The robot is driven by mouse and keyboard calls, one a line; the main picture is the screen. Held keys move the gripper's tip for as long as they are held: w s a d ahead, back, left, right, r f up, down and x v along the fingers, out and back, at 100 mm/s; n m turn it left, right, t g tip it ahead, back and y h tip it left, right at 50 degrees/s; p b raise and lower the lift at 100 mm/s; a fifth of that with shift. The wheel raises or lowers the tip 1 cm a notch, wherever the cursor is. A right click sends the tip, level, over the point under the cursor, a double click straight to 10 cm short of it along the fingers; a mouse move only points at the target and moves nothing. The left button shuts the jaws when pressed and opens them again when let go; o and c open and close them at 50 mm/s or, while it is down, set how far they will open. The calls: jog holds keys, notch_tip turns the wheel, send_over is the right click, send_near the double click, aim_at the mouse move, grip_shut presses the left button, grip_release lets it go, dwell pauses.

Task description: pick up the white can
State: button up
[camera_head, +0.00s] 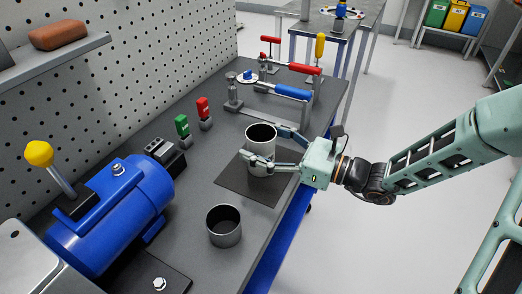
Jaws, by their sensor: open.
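The white can (261,142) is a pale, open-topped cylinder with a dark inside. It stands upright on a dark square mat (232,180) on the grey workbench. My gripper (268,148) reaches in from the right at can height. It is open, with one finger across the can's near side and the other behind its right side. The near finger hides part of the can's lower front. I cannot tell whether either finger touches the can.
A grey metal cup (224,226) stands nearer on the bench. A blue motor (112,215) is at left. Green (182,126) and red (203,108) switches and clamps with red (292,67) and blue (293,92) handles stand behind. A pegboard wall (130,70) borders the bench.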

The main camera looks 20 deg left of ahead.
jog(key=c, duration=1.5)
jog(key=shift+r, duration=0.1)
